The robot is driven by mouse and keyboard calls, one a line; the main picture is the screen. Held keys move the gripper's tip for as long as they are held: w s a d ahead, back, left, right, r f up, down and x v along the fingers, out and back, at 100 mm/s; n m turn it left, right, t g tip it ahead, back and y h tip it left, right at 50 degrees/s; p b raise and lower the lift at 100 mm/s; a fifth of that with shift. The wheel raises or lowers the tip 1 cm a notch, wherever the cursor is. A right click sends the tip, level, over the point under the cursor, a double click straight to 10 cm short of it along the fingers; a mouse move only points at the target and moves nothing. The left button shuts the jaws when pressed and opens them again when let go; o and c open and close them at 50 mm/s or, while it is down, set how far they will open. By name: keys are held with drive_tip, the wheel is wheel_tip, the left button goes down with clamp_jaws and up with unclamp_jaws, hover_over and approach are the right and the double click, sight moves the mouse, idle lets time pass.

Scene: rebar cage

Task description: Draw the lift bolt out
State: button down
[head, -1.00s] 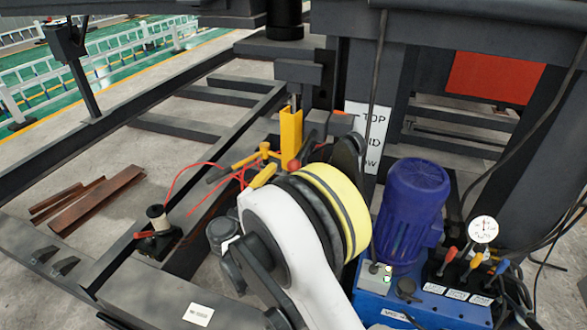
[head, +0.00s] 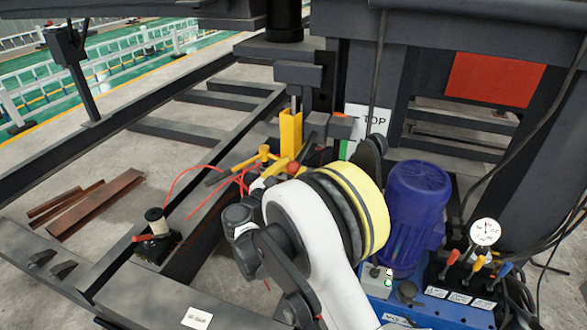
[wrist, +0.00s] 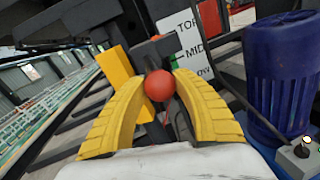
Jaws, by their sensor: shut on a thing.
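A red ball knob (wrist: 160,85) sits between the two yellow fingers of my gripper (wrist: 164,84) in the wrist view. I take it to be the lift bolt's knob. The fingers are closed in on it from both sides. In the head view the red knob (head: 293,169) shows just above my wrist, by the foot of a yellow upright (head: 290,130). My arm hides most of the gripper there. The bolt's shaft behind the knob is mostly hidden, so I cannot tell how deep it sits.
A sign with TOP, MID and LOW (wrist: 190,50) stands behind the knob. A blue motor (head: 416,205) and hydraulic levers (head: 470,265) are close on the right. Steel beams frame the floor.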

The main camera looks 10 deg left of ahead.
drive_tip(key=v, duration=0.2)
drive_tip(key=d+v, duration=0.1)
drive_tip(key=v, duration=0.1)
drive_tip(key=shift+s+a+b, duration=0.15)
drive_tip(key=shift+s+b, duration=0.15)
drive_tip(key=shift+s, duration=0.2)
drive_tip(key=shift+f, duration=0.1)
drive_tip(key=c, duration=0.9)
unclamp_jaws()
drive_tip(key=shift+c, duration=0.2)
drive_tip(key=shift+s, duration=0.1)
drive_tip(key=v, duration=1.2)
